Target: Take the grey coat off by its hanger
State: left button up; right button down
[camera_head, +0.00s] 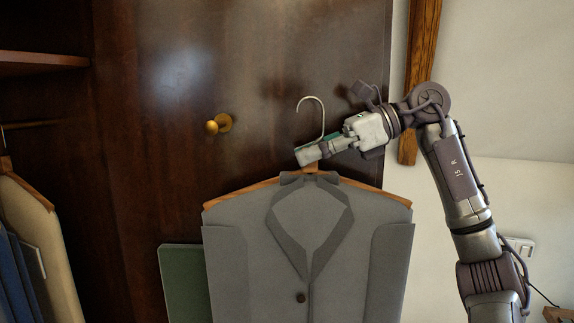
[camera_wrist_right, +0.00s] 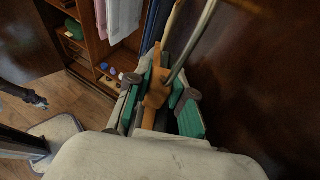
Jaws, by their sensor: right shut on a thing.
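The grey coat (camera_head: 240,275) hangs upright on a wooden hanger (camera_head: 240,193) in front of the dark wooden door. The hanger's metal hook (camera_head: 322,115) stands up free, to the right of the brass knob (camera_head: 218,124) and apart from it. My right gripper (camera_head: 309,152) comes from the right and is shut on the hanger's neck, just above the coat's collar. In the right wrist view the hanger's wooden neck (camera_wrist_right: 157,93) sits between the green finger pads, with the hook (camera_wrist_right: 195,42) rising past them. My left gripper is not clearly seen.
A green panel (camera_head: 182,285) shows partly behind the coat. The open armoire at the left holds hung clothes (camera_head: 30,230) and a shelf (camera_head: 40,62). A wooden post (camera_head: 420,75) and a pale wall stand right of the door. The wrist view shows shelves with small items.

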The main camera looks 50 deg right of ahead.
jog(key=s+d+b, duration=0.3)
jog(key=s+d, duration=0.3)
jog(key=s, duration=0.1)
jog(key=shift+d, duration=0.4)
jog(key=s+d+p, duration=0.7)
jog(key=s+d, duration=0.7)
jog(key=shift+s+d, duration=0.2)
jog(key=shift+s, duration=0.15)
